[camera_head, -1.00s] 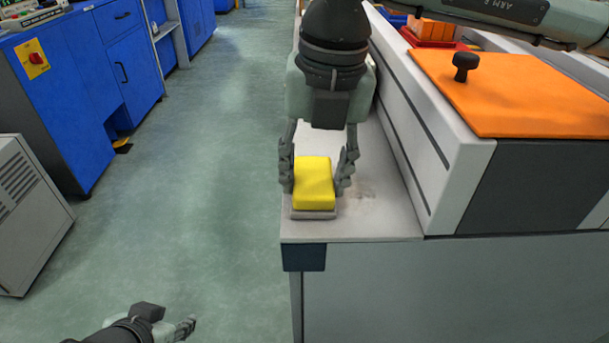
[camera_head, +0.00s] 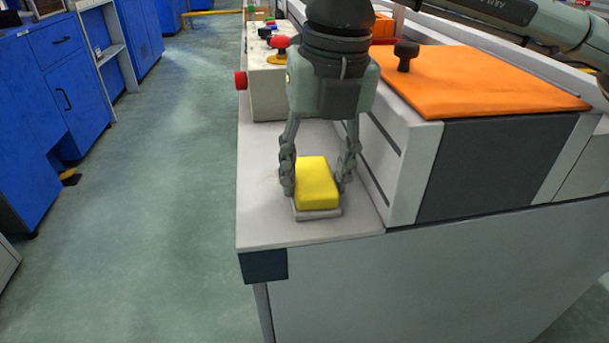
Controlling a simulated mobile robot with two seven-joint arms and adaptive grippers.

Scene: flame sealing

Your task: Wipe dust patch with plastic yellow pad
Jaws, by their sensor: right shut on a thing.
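The yellow pad (camera_head: 317,183) has a pale grey underside and lies flat on the light worktop (camera_head: 262,227), near its front end. My right gripper (camera_head: 319,180) points down from above and is shut on the pad, with a finger on each of its left and right sides. I cannot make out the dust patch clearly; the pad and fingers cover part of the worktop around where it showed earlier. My left gripper is out of view.
A grey machine with an orange lid (camera_head: 480,82) and black knob (camera_head: 405,54) borders the worktop on the right. A control box (camera_head: 268,92) with a red button (camera_head: 240,80) stands behind the gripper. Green floor (camera_head: 165,200) is open on the left.

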